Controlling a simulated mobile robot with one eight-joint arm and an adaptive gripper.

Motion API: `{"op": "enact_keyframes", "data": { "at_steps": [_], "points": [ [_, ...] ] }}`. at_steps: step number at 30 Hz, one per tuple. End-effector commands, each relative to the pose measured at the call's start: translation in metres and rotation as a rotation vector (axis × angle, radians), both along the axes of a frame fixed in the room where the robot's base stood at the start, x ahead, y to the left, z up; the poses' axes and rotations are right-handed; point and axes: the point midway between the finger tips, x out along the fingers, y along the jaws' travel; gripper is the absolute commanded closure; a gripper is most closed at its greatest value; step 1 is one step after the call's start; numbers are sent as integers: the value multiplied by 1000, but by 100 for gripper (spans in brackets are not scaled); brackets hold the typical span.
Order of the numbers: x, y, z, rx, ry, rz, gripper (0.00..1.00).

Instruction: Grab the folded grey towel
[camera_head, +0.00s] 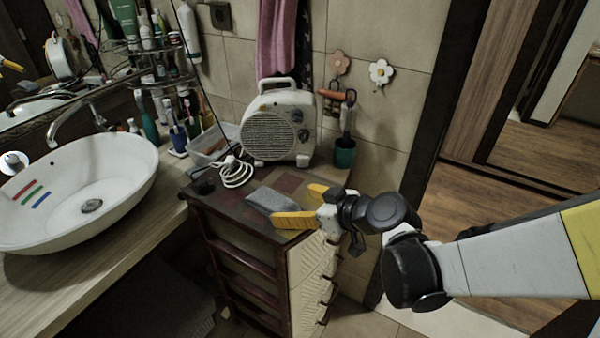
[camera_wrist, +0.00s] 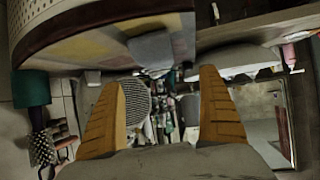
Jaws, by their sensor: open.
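The folded grey towel (camera_head: 268,200) lies flat on the tiled top of the small dark cabinet, near its front edge. In the wrist view, the grey patch at the upper middle looks like the towel (camera_wrist: 152,48). My gripper (camera_head: 291,203) has its yellow fingers apart at the towel's right end. One finger covers part of the towel's near right corner in the head view. Contact cannot be told. In the wrist view my gripper (camera_wrist: 160,77) is open, with nothing between the fingers; the towel shows above the fingertips.
A white fan heater (camera_head: 278,130) stands behind the towel, with a coiled white cable (camera_head: 236,172) to the left. A green cup (camera_head: 344,152) holding a brush is at the back right. The white basin (camera_head: 90,190) is on the left counter. Floor is open at right.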

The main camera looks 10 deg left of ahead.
Motion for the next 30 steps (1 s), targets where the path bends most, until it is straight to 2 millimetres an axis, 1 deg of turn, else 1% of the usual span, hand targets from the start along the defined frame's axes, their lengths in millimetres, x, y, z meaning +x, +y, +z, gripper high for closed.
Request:
{"op": "enact_keyframes", "data": {
  "at_steps": [6,9,14,19,21,23,29,30],
  "points": [
    [16,25,-20,0,1,2,11],
    [23,34,-26,-1,1,1,11],
    [30,40,-34,0,2,-1,11],
    [45,54,-54,-1,1,-1,11],
    [50,62,-58,-2,1,0,11],
    [52,66,-59,-1,3,-1,11],
    [53,67,-58,-1,2,-2,11],
    [53,67,-58,-1,2,-2,20]
  ]
}}
